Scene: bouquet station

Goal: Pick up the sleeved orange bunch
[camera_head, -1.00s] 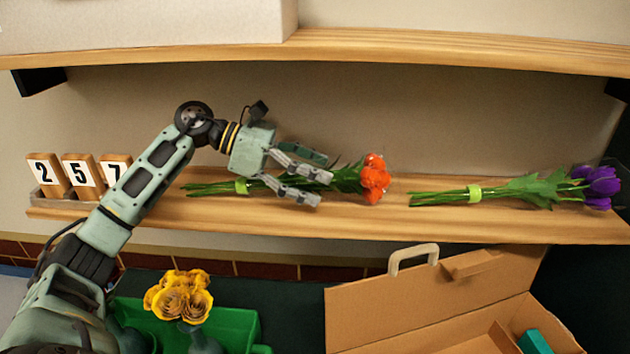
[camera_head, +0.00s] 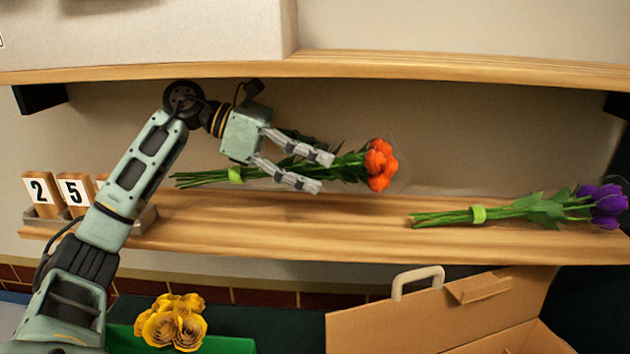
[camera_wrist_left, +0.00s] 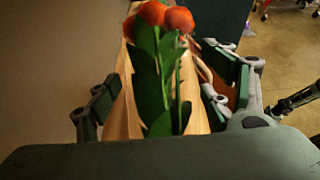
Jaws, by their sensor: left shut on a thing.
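The orange bunch (camera_head: 380,165) has orange blooms, green leaves and stems, and a light green band (camera_head: 235,174) around the stems. My left gripper (camera_head: 325,172) is shut on the bunch around its leafy part and holds it raised above the wooden shelf (camera_head: 300,225), blooms to the right. In the left wrist view the orange blooms (camera_wrist_left: 165,17) and leaves show between the fingers. My right gripper is not in view.
A purple bunch (camera_head: 605,203) lies on the shelf at the right. Number blocks (camera_head: 75,190) stand at the left. An upper shelf (camera_head: 400,66) runs above the arm. Below are a cardboard box (camera_head: 400,325) and yellow flowers (camera_head: 172,322) at a green bin (camera_head: 235,345).

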